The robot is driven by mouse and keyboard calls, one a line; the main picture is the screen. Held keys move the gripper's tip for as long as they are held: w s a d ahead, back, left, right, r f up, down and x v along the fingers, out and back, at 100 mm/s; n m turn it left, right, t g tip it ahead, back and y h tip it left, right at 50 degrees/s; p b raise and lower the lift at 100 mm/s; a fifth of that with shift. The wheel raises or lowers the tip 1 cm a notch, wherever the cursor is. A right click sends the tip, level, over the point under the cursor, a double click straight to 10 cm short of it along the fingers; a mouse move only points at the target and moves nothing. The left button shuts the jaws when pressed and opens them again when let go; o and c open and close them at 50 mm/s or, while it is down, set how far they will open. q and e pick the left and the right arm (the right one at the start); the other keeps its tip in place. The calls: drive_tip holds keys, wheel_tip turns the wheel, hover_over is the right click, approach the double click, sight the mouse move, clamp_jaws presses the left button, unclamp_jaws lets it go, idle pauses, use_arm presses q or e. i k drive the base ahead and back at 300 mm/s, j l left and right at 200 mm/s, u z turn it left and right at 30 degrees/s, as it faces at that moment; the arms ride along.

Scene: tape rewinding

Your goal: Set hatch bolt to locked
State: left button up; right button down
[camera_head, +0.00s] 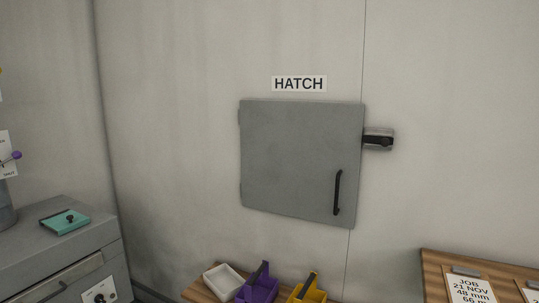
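The grey hatch door (290,160) is set flat in the wall under a sign (299,83) reading HATCH. It looks closed, with a black vertical handle (337,192) near its lower right. The hatch bolt (378,139) is a small metal housing with a black knob, mounted at the door's right edge near the top. The knob lies toward the right side of the housing. I cannot tell from this view whether the bolt crosses onto the door. Neither of my grippers is in view.
A grey cabinet (60,250) with a teal item (65,221) on top stands at the left. Below the hatch, a wooden surface holds a white tray (224,281), a purple bin (257,289) and a yellow bin (306,292). A wooden board with a job card (470,290) is at lower right.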

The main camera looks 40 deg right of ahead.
sight(385, 141)
drive_tip(key=z, duration=1.8)
